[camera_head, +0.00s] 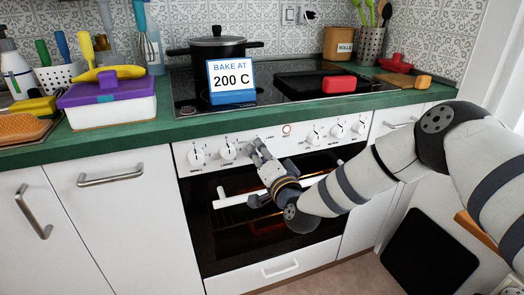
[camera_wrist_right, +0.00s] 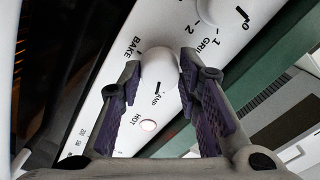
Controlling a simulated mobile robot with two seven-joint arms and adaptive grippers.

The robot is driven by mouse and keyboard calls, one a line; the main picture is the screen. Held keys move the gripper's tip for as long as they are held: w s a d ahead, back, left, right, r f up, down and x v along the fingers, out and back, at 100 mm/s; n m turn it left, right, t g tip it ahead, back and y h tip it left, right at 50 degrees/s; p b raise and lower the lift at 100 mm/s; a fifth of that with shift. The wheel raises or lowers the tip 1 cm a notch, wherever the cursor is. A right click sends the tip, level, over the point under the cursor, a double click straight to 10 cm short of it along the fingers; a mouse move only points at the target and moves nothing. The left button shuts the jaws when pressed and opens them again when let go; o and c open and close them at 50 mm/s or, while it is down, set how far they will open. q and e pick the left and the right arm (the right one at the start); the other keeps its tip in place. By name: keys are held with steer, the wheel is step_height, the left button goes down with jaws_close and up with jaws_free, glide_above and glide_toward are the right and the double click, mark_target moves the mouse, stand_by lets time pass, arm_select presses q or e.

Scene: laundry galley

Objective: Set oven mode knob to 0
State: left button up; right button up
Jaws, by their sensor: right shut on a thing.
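The oven mode knob (camera_wrist_right: 158,63) is a white round knob on the white control panel. In the right wrist view the words BAKE, GRILL and LAMP are printed around it. My right gripper (camera_wrist_right: 160,82) is shut on it, one finger on each side. In the head view my right gripper (camera_head: 257,147) reaches the panel left of the red-ringed HOT lamp and mostly hides this knob. I cannot tell for sure where the knob's pointer stands. My left gripper is not in view.
Other white knobs stand on the panel to the left (camera_head: 228,150) and right (camera_head: 313,136). The oven door handle (camera_head: 232,200) runs just below my right gripper. On the cooktop are a pot (camera_head: 216,47), a "BAKE AT 200 C" sign (camera_head: 231,82) and a black pan (camera_head: 300,84).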

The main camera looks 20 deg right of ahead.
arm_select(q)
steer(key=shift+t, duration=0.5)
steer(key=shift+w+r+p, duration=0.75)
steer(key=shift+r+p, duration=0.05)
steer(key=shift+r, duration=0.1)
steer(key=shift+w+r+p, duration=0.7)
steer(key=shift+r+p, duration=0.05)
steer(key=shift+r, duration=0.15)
arm_select(e)
steer(key=shift+n, duration=6.6)
steer(key=o, duration=1.1)
steer(key=shift+o, duration=0.2)
steer(key=s, duration=1.2)
steer(key=shift+d, duration=0.25)
